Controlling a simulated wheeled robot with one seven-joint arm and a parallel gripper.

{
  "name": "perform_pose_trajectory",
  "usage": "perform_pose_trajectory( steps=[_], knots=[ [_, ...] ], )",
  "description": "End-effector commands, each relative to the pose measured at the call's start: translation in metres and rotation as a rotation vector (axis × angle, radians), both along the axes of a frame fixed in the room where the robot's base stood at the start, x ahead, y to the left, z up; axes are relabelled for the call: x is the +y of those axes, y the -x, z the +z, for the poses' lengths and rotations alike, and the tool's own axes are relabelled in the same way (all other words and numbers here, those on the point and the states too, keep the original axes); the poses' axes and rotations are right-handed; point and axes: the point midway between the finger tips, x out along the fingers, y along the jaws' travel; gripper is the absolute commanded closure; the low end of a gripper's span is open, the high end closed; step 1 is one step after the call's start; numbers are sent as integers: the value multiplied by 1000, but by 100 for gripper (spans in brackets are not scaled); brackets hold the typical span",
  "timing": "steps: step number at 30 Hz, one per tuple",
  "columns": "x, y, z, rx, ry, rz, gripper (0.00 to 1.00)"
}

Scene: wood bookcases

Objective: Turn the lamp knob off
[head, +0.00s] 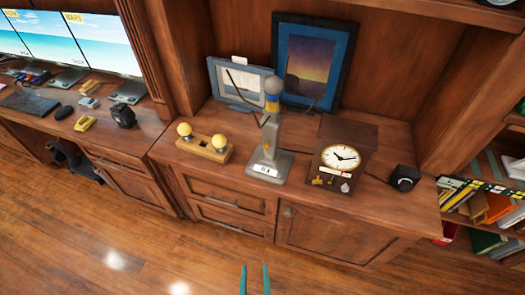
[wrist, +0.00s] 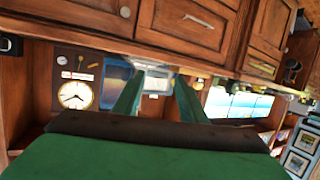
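A wooden block with two round yellow bulbs (head: 204,149) stands on the left of the cabinet top; it looks like a lamp, but I cannot be sure. A small black box with a round dial on its front (head: 405,178) sits at the right end of the cabinet top. I cannot tell which part is the lamp knob. My gripper (head: 254,268) shows only as two teal fingertips at the bottom of the head view, in front of the cabinet. In the wrist view its fingers (wrist: 158,80) are apart with nothing between them.
A grey stand with a round top (head: 267,158) and a dark box with a clock face (head: 341,158) stand between the bulbs and black box. A blue-framed picture (head: 310,65) leans behind. Monitors (head: 105,42) stand left, bookshelves (head: 485,195) right. Floor in front (head: 150,250) is clear.

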Motion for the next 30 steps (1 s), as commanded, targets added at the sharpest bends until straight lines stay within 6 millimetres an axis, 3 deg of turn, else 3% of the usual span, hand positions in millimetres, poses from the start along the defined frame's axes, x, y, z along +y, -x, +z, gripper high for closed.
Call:
perform_pose_trajectory(
  steps=[1, 9, 14, 18, 24, 30],
  knots=[
    [3, -20, -1, -9, 9, -2, 62],
    [8, -116, 3, -44, 48, -89, 62],
    [11, -173, 28, -100, 50, -178, 62],
    [14, -215, 61, -165, 37, -270, 62],
    [18, -251, 103, -251, 4, -375, 62],
    [18, -263, 121, -288, -15, -418, 62]
  ],
)
